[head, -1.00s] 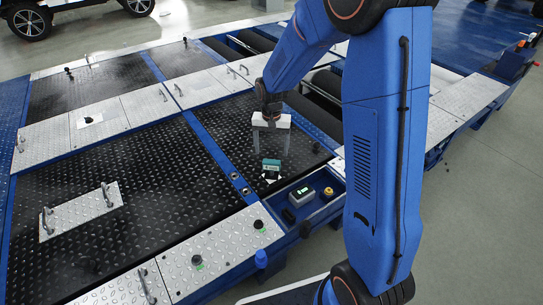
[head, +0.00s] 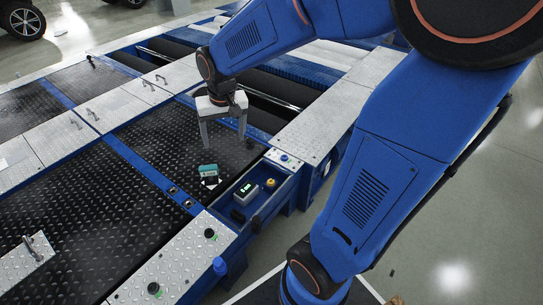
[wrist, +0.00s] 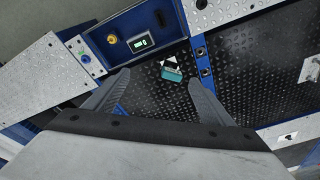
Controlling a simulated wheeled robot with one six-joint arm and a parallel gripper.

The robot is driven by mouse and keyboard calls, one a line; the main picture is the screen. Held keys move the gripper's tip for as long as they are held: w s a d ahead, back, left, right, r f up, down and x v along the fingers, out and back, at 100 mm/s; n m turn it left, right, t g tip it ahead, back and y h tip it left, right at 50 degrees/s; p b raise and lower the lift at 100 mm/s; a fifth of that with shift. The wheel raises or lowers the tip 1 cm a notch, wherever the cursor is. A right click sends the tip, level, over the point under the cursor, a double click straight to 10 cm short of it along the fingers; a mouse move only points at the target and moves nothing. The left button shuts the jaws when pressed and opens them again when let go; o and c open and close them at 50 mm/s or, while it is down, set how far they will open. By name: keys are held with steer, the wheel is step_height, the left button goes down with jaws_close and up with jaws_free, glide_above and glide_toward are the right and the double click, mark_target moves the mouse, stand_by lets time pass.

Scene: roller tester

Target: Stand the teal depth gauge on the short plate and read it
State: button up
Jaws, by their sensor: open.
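The teal depth gauge (head: 209,170) stands on a small white-and-black patch on the black diamond-pattern plate (head: 165,140), near its front edge by the blue tray. In the wrist view, the gauge (wrist: 172,75) shows between the finger lines, nearer the right finger, beyond the tips. My gripper (head: 224,142) is open and empty, above the plate and behind the gauge, a little to its right. It shows at the bottom of the wrist view (wrist: 159,78), with its two fingers spread. Any reading on the gauge is too small to make out.
A blue tray (head: 236,213) in front holds a grey box with a lit green display (head: 246,191) and a yellow knob (head: 270,183). Dark rollers (head: 270,92) lie behind my gripper. A blue beam (head: 140,162) with small knobs runs left of the gauge.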

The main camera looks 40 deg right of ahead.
steer(key=s+d+r+n+t, duration=0.1)
steer(key=s+r, duration=0.2)
steer(key=s, duration=0.7)
steer(key=s+d+r+n+t, duration=0.1)
steer(key=s+d+r, duration=0.1)
steer(key=s, duration=0.8)
steer(key=shift+s+r+n+t, duration=0.3)
steer(key=shift+r+n+t, duration=0.1)
steer(key=shift+r, duration=0.15)
steer(key=shift+s, duration=0.1)
